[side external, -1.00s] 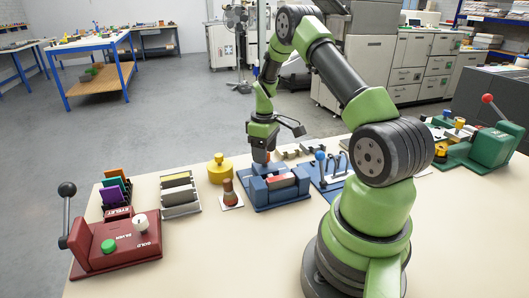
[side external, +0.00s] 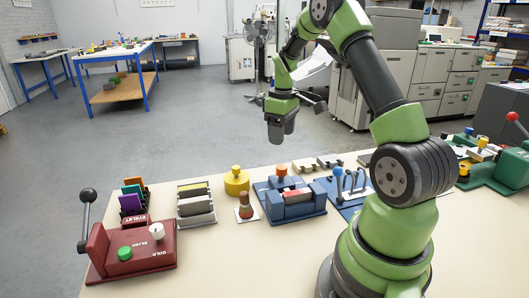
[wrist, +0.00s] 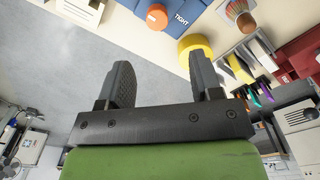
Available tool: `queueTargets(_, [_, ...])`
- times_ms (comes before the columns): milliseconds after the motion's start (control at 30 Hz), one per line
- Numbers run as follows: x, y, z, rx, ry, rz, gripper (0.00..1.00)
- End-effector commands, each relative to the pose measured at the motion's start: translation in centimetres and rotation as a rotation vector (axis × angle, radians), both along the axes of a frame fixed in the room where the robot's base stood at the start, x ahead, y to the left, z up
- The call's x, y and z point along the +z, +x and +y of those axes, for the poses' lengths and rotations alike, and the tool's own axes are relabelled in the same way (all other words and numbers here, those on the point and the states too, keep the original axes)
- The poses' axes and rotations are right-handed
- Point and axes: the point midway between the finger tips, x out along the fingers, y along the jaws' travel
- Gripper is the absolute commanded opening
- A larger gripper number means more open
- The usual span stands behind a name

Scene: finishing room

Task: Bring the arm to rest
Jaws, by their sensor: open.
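My gripper (side external: 281,138) is raised above the far edge of the work table (side external: 225,262) in the side view, with nothing under it touching. In the wrist view my gripper (wrist: 160,82) shows its two dark fingers spread apart with nothing between them. My arm is bent, with its upper link rising from the base at the right.
A blue fixture (side external: 290,200) with an orange knob stands below my gripper. A yellow round pot (side external: 236,182), a maroon eyelet press (side external: 128,250), a rack of grey bars (side external: 196,205) and a green lever press (side external: 500,170) stand around it. Air above the table is clear.

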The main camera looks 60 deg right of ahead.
Motion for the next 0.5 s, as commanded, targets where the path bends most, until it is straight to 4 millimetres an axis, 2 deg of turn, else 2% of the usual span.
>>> queueTargets(167, [4.9,0.9,4.2,-0.040,-0.028,-0.086,0.59])
queueTargets(267, [8.4,0.7,8.1,-0.083,-0.034,-0.166,0.59])
queueTargets(400, [12.4,-1.0,13.6,-0.146,-0.011,-0.279,0.59])
queueTargets(500, [14.4,-3.0,17.2,-0.187,0.024,-0.358,0.59])
